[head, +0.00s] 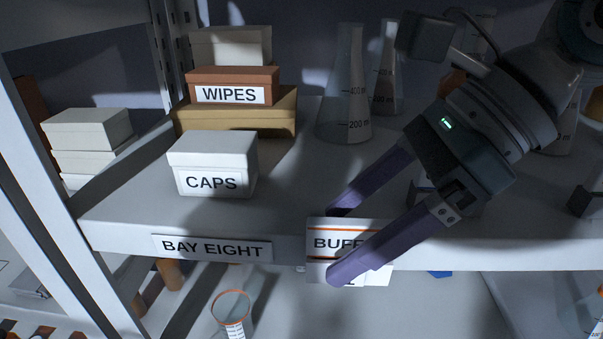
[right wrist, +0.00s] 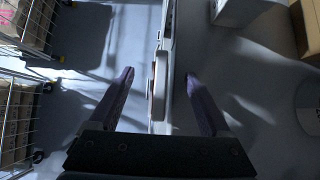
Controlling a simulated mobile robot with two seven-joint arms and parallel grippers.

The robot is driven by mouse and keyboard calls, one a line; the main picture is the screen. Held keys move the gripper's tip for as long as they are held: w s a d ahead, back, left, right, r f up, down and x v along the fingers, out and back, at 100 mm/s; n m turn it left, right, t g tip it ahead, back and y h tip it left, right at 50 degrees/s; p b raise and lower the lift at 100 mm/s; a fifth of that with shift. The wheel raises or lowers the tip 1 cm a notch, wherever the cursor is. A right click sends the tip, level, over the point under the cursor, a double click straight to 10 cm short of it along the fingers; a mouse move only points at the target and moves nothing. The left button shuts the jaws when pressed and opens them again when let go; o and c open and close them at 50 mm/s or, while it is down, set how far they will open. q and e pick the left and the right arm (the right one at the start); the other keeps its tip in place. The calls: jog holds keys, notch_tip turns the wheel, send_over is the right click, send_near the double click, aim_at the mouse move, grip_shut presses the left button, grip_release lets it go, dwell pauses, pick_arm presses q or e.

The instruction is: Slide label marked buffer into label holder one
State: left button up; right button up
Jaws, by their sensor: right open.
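The buffer label (head: 322,242), white with an orange stripe along its top and "BUFF" readable, is upright at the front edge of the shelf. A second white piece (head: 316,272) with an orange line shows just below it; a finger covers much of it, and I cannot tell if it is label holder one. My right gripper (head: 335,246) is open, one finger behind the shelf edge, the other in front of the label. In the right wrist view, the open right gripper (right wrist: 159,76) straddles the shelf edge with a gap on each side. My left gripper is not in view.
A "BAY EIGHT" plate (head: 212,248) is on the shelf edge to the left. A CAPS box (head: 212,163), a WIPES box (head: 205,82) and a glass flask (head: 343,95) stand on the shelf. A glass vessel with an orange rim (head: 231,309) is below. Wire carts (right wrist: 22,110) show at the left.

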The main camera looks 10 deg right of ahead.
jog(key=shift+r, duration=0.1)
dwell(0.3)
jog(key=shift+p+v, duration=0.45)
jog(key=shift+v, duration=0.75)
jog(key=shift+p+v, duration=0.4)
jog(key=shift+v, duration=1.35)
jog(key=shift+d, duration=0.2)
jog(key=b, duration=0.4)
send_near(361, 222)
jog(key=v, duration=0.3)
jog(key=shift+a, duration=0.1)
